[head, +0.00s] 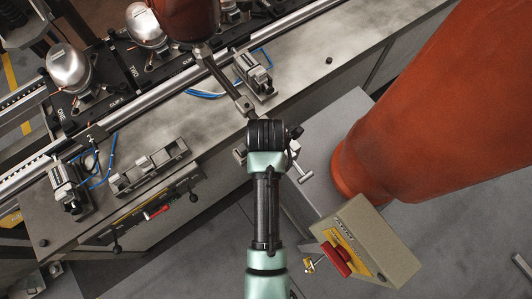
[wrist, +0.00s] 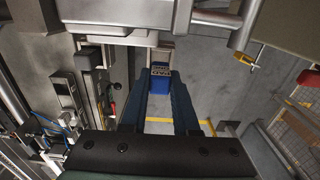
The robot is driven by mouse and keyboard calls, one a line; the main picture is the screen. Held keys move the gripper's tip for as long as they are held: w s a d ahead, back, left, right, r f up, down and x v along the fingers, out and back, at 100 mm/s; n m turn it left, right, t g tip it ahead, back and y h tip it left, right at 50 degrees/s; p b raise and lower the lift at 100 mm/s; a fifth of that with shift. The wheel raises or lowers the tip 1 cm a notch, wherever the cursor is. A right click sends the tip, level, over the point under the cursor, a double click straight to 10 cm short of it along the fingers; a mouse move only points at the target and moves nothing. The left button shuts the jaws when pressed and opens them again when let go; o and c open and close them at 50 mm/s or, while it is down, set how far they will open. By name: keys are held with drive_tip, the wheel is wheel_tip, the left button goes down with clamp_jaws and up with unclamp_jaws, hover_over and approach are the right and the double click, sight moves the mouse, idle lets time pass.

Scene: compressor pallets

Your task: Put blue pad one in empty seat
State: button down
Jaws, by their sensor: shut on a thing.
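In the wrist view my gripper (wrist: 161,78) is shut on a blue pad (wrist: 160,86), held between the two dark fingertips. The pad has upside-down lettering that seems to read PAD ONE. In the head view my mint-green arm reaches up to its black wrist (head: 265,133) by the bench's front edge; the fingers and the pad are hidden there. Two pallets marked ONE (head: 66,110) and TWO (head: 130,72) carry silver domed compressors. I cannot tell which place is the empty seat.
A grey slotted fixture (head: 150,166) lies on the metal bench (head: 310,60), with small clamps (head: 254,75) and blue hoses nearby. A large orange column (head: 430,110) stands right. The bench's upper right is mostly clear.

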drive_tip(key=shift+f+p, duration=0.3)
drive_tip(key=shift+f, duration=1.8)
drive_tip(key=shift+f, duration=0.1)
drive_tip(key=shift+f, duration=0.15)
drive_tip(key=c, duration=0.7)
unclamp_jaws()
drive_tip(key=shift+o, duration=0.2)
wheel_tip(320, 180, up, 13)
drive_tip(key=shift+f+b, duration=0.2)
drive_tip(key=shift+b, duration=0.15)
